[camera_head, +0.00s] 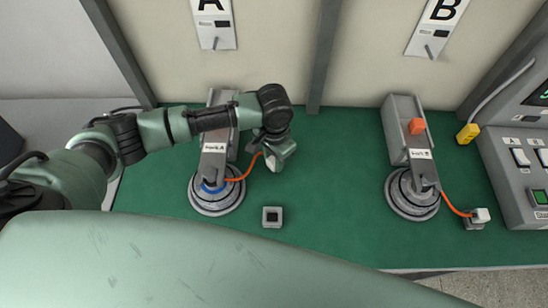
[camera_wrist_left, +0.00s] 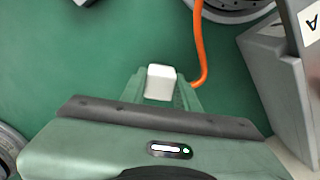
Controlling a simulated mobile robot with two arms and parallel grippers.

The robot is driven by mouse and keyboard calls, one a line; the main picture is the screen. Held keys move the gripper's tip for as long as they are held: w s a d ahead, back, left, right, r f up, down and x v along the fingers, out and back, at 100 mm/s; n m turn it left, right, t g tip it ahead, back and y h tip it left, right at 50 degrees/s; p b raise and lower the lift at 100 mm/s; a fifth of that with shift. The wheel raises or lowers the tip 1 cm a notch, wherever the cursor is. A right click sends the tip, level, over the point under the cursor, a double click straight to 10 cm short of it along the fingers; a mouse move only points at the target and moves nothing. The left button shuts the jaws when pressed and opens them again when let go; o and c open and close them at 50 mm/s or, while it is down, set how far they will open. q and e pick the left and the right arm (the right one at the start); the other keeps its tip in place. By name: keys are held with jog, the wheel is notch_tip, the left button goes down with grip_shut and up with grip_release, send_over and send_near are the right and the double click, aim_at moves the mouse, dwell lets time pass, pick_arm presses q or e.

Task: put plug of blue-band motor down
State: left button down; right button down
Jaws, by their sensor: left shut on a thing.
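The blue-band motor (camera_head: 214,195) lies on the green bench on the left, a round grey hub with a blue band and a grey arm. Its orange cable (camera_head: 243,175) runs right and up to my left gripper (camera_head: 279,158). In the left wrist view the white plug (camera_wrist_left: 160,81) sits between the two green fingers of my left gripper (camera_wrist_left: 161,92), which is shut on it. The orange cable (camera_wrist_left: 198,50) passes beside the fingers there. My left gripper is right of the motor, above the bench. My right gripper is in neither view.
A small grey square holder (camera_head: 272,217) stands empty on the bench below the gripper. A second motor (camera_head: 411,195) lies on the right, its white plug (camera_head: 481,215) on a similar holder. A control console (camera_head: 515,170) with a yellow plug (camera_head: 467,135) is at far right.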

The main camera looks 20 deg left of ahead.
pick_arm(q)
jog(key=shift+f, duration=0.15)
jog(key=c, duration=1.1)
grip_release()
jog(key=shift+o, duration=0.2)
notch_tip(320, 180, up, 12)
jog(key=b, duration=0.1)
jog(key=shift+r, duration=0.2)
